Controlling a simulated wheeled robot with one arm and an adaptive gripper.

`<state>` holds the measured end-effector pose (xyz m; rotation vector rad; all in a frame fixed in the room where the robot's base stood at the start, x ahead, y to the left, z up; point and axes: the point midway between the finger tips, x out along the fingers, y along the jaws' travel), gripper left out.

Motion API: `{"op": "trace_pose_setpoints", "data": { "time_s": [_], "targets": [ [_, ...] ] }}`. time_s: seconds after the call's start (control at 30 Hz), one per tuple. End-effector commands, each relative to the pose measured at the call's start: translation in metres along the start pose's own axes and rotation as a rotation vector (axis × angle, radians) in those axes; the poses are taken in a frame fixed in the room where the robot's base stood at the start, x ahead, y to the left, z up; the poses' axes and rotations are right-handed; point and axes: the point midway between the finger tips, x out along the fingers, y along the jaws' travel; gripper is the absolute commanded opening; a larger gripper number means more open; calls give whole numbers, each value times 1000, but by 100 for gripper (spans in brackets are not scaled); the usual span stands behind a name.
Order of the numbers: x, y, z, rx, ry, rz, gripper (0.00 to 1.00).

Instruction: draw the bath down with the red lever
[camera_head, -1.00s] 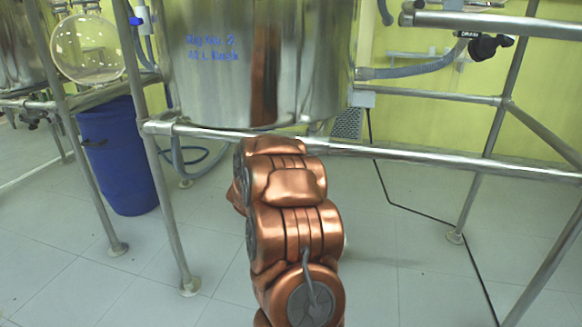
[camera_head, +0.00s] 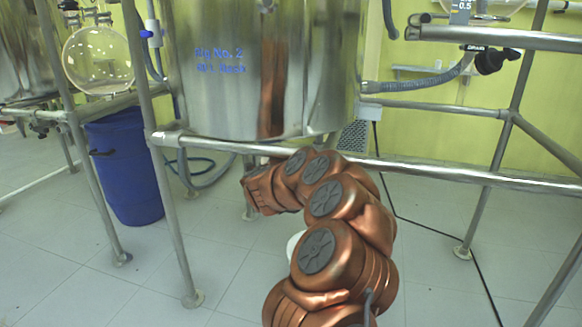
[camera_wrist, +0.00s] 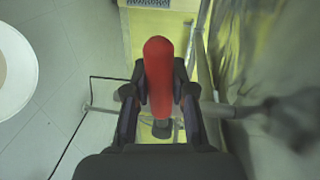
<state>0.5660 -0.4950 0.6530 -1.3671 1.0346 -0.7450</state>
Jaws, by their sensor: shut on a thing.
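The red lever (camera_wrist: 158,75) stands in the middle of the wrist view. My gripper (camera_wrist: 160,92) has a dark finger on each side of it and is shut on it. The lever's far end meets a small dark fitting below it in the wrist view. The bath (camera_head: 262,75) is a large shiny steel vessel marked "Rig No. 2" in the head view. My copper arm bends leftward under the bath's lower edge there, and the gripper and the lever are hidden from that view.
A steel frame rail (camera_head: 440,172) crosses just behind my arm. A blue bin (camera_head: 125,170) and a round glass flask (camera_head: 98,60) stand at the left. A grey hose (camera_head: 420,85) leads to a black DRAIN fitting (camera_head: 490,60) at the upper right. The tiled floor is mostly clear.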

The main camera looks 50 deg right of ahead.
Motion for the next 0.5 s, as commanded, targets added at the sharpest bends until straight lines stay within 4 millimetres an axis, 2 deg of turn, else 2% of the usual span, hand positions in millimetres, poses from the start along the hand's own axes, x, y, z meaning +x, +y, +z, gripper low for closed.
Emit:
{"op": "trace_pose_setpoints", "data": {
  "time_s": [0.5],
  "targets": [
    [-1,-9,-2,101,-12,2,0]
  ]
}}
